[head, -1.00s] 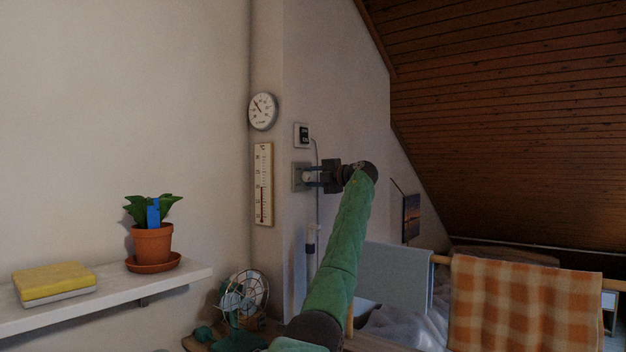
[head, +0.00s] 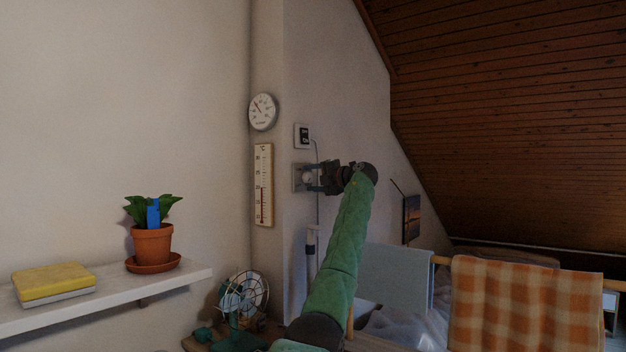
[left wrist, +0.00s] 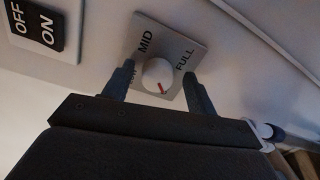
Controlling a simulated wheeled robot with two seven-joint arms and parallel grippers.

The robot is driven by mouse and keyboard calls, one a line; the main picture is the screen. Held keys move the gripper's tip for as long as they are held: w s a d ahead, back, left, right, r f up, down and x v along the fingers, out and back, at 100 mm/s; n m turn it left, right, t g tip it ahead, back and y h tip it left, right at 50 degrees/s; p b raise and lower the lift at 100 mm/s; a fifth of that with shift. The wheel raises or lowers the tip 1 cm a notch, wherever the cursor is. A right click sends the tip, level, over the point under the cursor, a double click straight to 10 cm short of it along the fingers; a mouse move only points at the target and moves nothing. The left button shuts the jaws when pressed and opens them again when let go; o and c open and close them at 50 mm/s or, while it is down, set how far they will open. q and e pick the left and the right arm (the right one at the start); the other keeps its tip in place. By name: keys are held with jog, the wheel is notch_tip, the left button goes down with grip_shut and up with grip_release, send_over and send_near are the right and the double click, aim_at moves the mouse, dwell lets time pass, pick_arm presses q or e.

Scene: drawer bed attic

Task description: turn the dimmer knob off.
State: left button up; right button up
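The dimmer knob (left wrist: 158,74) is a round white knob on a grey square plate (left wrist: 176,42) on the wall. In the left wrist view its red mark points toward the bottom of the picture, slightly right. The plate reads MID and FULL; another label is mostly hidden by a finger. My left gripper (left wrist: 158,78) is open, with one finger on each side of the knob and a visible gap at each. In the head view the left gripper (head: 315,178) is at the plate (head: 297,178). My right gripper is not in view.
An OFF/ON switch (left wrist: 38,22) sits beside the plate; it shows above it in the head view (head: 303,136). A thermometer (head: 264,185) and a round dial (head: 263,111) hang left. Below are a fan (head: 243,295), a shelf (head: 190,278) with a potted plant (head: 152,243), and an orange checked cloth (head: 525,305).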

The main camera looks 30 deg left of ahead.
pick_arm(q)
jog(key=shift+r, duration=0.1)
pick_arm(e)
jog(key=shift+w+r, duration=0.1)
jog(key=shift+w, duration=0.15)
pick_arm(q)
jog(key=shift+d, duration=0.15)
jog(key=shift+d, duration=0.2)
jog(key=d+b, duration=0.1)
jog(key=d, duration=0.6)
jog(key=shift+s, duration=0.3)
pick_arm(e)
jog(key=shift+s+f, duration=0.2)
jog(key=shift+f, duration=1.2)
